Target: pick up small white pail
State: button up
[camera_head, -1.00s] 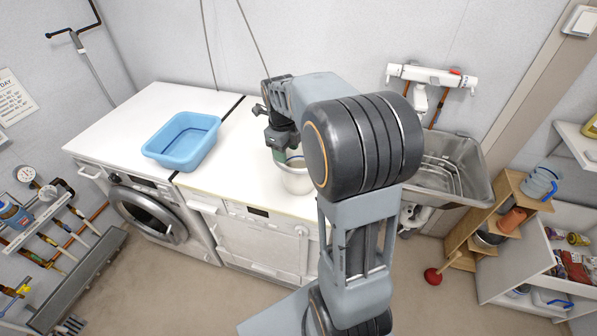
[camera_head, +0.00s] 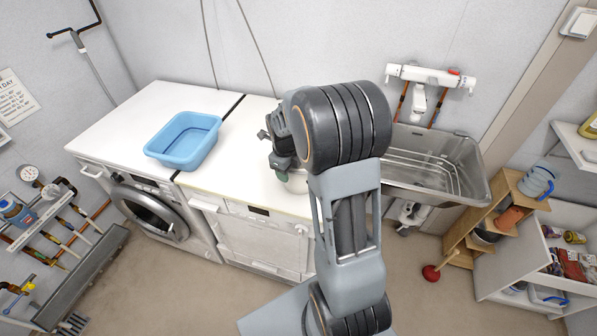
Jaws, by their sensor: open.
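The small white pail (camera_head: 297,185) stands on the white worktop of the right-hand machine. Only a small part of it shows, because my arm and gripper cover most of it. My gripper (camera_head: 282,172) is open and points down at the pail, at its left side in the picture. The fingertips are partly hidden, so I cannot tell whether they touch the pail or are around its rim.
A blue basin (camera_head: 184,141) sits on the worktop to the left. A metal sink (camera_head: 440,165) is on the right, beyond my arm. A wooden step shelf (camera_head: 487,222) and a red plunger (camera_head: 431,273) stand further right. The worktop between basin and gripper is clear.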

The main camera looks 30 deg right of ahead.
grip_shut()
dwell(0.3)
jog(key=shift+r, duration=0.1)
